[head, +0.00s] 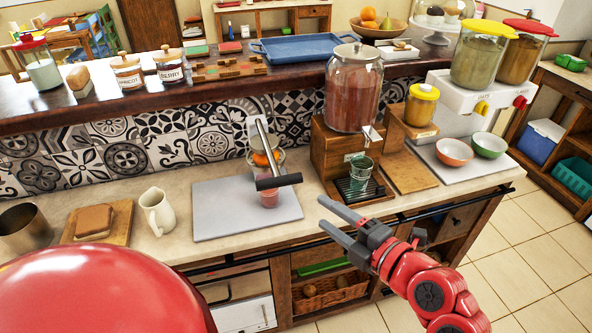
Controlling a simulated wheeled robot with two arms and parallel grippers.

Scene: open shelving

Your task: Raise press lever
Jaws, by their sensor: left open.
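A press stands on the grey board (218,212) on the counter. Its lever (267,147) is a metal bar with a black crosswise handle (278,182) at the near, lower end; it slants down toward me. Behind the lever is a clear bowl (278,156) with something orange in it, and a glass with red contents (269,199) stands below the handle, partly hidden by it. My left gripper (321,213) is open and empty, at the counter's front edge, right of the handle and apart from it. My right gripper is not in view.
A drink dispenser (353,90) on a wooden stand, with a green glass (360,172) below its tap, is right of the press. A cream jug (157,210) stands left of the board. A raised dark shelf (220,93) runs behind. Floor (535,255) at right is clear.

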